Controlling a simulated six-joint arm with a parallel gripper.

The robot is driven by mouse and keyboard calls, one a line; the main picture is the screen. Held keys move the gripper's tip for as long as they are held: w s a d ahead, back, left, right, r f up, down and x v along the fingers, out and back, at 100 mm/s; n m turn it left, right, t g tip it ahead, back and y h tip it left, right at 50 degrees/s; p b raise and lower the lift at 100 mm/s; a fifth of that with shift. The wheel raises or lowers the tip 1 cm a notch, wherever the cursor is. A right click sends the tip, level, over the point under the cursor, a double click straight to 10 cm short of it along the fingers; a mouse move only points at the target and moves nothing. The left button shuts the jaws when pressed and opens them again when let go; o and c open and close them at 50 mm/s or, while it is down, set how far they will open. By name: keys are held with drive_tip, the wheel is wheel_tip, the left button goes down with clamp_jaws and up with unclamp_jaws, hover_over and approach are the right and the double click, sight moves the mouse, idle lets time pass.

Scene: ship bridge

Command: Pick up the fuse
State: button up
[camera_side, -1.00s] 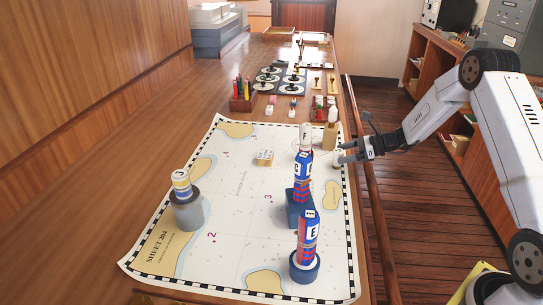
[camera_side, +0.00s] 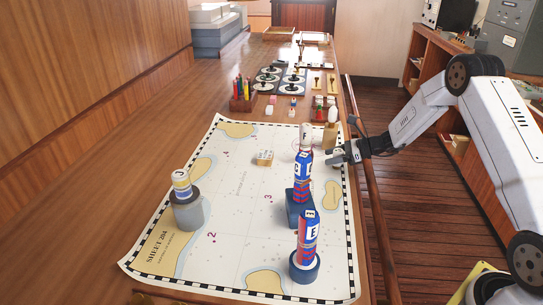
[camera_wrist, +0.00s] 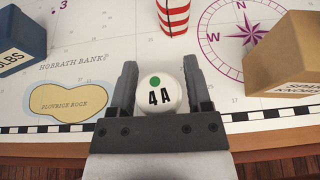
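The fuse (camera_wrist: 158,96) shows in the wrist view as a round white top marked "4A" with a green dot. It lies between the two dark fingers of my gripper (camera_wrist: 162,88), close to both. The fingers are spread, and I cannot tell whether either one touches it. In the side view my gripper (camera_side: 338,156) is at the chart's right edge, low over it and beside the tall cans. The fuse cannot be made out clearly there.
A chart (camera_side: 240,225) covers the table. A blue block (camera_wrist: 20,32) stands left of my gripper and a wooden block (camera_wrist: 262,55) right; a red-striped cylinder (camera_wrist: 173,14) is ahead. Lettered cans (camera_side: 302,178) (camera_side: 309,240) stand nearer the side camera.

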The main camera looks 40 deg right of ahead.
clamp_jaws()
drive_tip(key=shift+r, duration=0.15)
drive_tip(key=shift+r, duration=0.9)
drive_tip(key=s+a+r, duration=0.3)
drive_tip(key=s+r, duration=0.8)
drive_tip(key=s, duration=0.2)
drive_tip(key=shift+s, duration=0.35)
